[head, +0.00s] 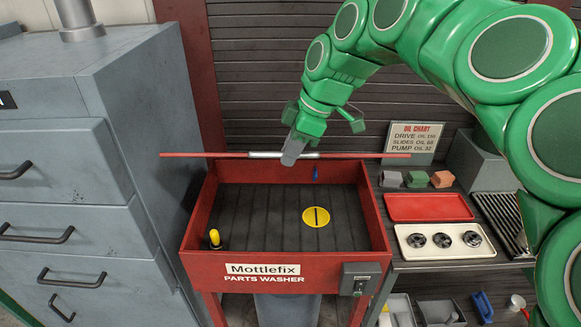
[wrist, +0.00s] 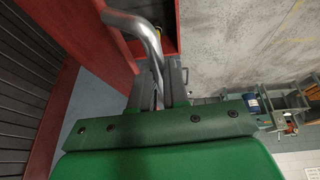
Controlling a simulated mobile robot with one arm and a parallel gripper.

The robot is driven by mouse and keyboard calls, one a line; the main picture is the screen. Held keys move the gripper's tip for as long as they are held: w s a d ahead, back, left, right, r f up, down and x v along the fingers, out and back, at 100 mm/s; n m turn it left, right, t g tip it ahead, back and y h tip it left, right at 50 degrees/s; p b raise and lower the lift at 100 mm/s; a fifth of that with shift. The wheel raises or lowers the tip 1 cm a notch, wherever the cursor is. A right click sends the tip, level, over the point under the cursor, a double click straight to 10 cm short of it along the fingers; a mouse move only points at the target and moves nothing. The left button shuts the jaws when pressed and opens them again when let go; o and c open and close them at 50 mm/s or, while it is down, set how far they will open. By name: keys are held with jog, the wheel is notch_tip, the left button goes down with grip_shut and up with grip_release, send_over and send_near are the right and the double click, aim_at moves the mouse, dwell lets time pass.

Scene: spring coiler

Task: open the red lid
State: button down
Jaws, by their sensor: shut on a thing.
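The red lid (head: 205,155) of the parts washer shows in the head view as a thin, edge-on strip above the back of the basin. Its silver handle (head: 268,154) is at the middle of the strip. My gripper (head: 290,150) is at the handle, its grey fingers covering part of it. In the wrist view the curved metal handle (wrist: 150,35) runs down between the fingers of my gripper (wrist: 160,88), which are shut on it. A red panel (wrist: 80,35), likely the lid, fills the upper left there. The basin (head: 280,268) is uncovered in front, with its dark slatted floor showing.
A yellow-tipped nozzle (head: 215,238) stands in the basin's left corner. A yellow disc (head: 316,217) lies on its floor. A grey cabinet (head: 60,130) stands close on the left. Right, a bench holds a red tray (head: 430,207) and a white tray (head: 438,255) with parts.

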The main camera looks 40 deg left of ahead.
jog(key=w+a+r, duration=0.2)
jog(key=r, duration=0.1)
jog(key=w+a+r, duration=0.1)
jog(key=w, duration=0.1)
jog(key=shift+r, duration=0.2)
jog(key=shift+w+a+r, duration=1)
jog(key=shift+r, duration=0.2)
jog(key=c, duration=1.1)
grip_release()
jog(key=shift+a, duration=0.1)
jog(key=shift+s+r, duration=0.1)
jog(key=shift+r, duration=0.05)
jog(key=shift+s+r, duration=0.1)
jog(key=shift+r, duration=0.1)
